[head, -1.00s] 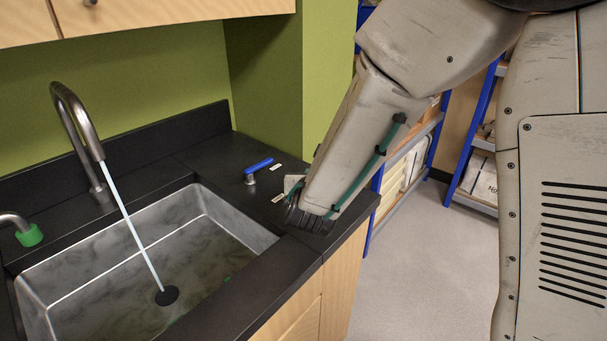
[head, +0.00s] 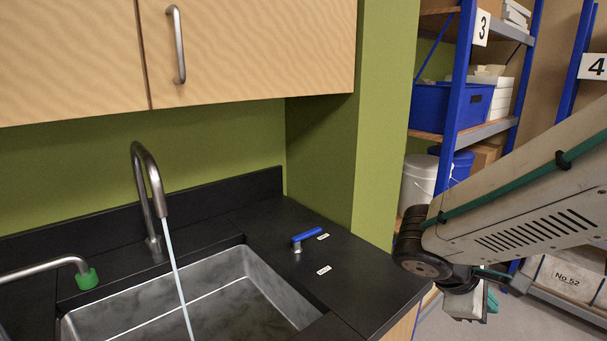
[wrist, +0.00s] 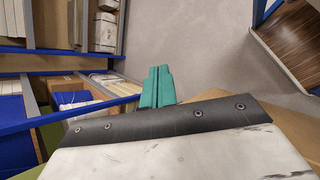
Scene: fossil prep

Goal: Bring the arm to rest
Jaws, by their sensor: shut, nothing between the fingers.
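My gripper shows in the wrist view as two teal fingers (wrist: 157,87) pressed together, with nothing between them. It points out over the grey floor beside the shelving. In the head view my arm reaches in from the right edge, and its wrist hangs just right of the black counter's corner. The gripper there is mostly hidden behind the wrist, with only a little of it showing below.
The black counter (head: 345,270) holds a sink (head: 140,309) with water running from the tap (head: 150,190). A blue-handled valve (head: 306,236) stands beside it. Blue shelving (head: 455,110) with a blue bin (head: 450,107) and white bucket (head: 418,182) stands behind my arm.

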